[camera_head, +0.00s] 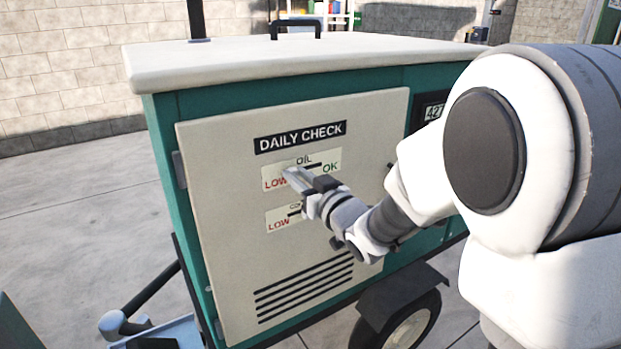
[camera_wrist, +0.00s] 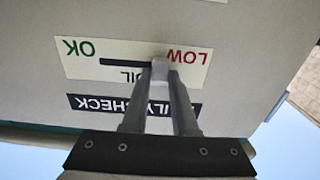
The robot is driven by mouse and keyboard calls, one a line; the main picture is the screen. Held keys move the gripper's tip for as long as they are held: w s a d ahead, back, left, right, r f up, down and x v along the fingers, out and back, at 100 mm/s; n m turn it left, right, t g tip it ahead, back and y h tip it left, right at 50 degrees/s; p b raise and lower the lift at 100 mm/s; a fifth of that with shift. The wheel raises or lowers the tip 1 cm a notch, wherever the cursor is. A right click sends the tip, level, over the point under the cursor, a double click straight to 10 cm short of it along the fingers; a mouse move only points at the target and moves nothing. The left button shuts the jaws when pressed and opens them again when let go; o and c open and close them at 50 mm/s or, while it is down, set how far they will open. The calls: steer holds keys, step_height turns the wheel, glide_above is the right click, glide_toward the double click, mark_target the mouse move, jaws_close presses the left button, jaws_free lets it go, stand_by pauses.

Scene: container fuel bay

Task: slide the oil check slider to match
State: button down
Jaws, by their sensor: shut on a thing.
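The oil check slider is a pale knob (camera_wrist: 160,70) in a dark slot on a white label (camera_wrist: 85,62), shown upside down in the wrist view. The knob sits toward the red LOW end, and bare slot runs from it toward the green OK. In the head view the oil label (camera_head: 329,156) is under the DAILY CHECK heading, with LOW on the left and OK on the right. My gripper (camera_head: 292,175) reaches it from the right and is shut on the knob, as the wrist view (camera_wrist: 161,76) also shows. My fingers hide part of the slot and knob.
A second label (camera_head: 280,218) with LOW lies just below, partly hidden by my gripper. Louvre slots (camera_head: 305,288) are lower on the cream door (camera_head: 220,240) of the teal unit. A digital display (camera_head: 433,112) is right of the door. Open floor lies left.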

steer(key=shift+s+a, duration=0.1)
steer(key=shift+a, duration=0.1)
steer(key=c, duration=0.7)
jaws_free()
steer(key=shift+b+v, duration=3.75)
steer(key=shift+v, duration=5)
steer(key=shift+d, duration=0.1)
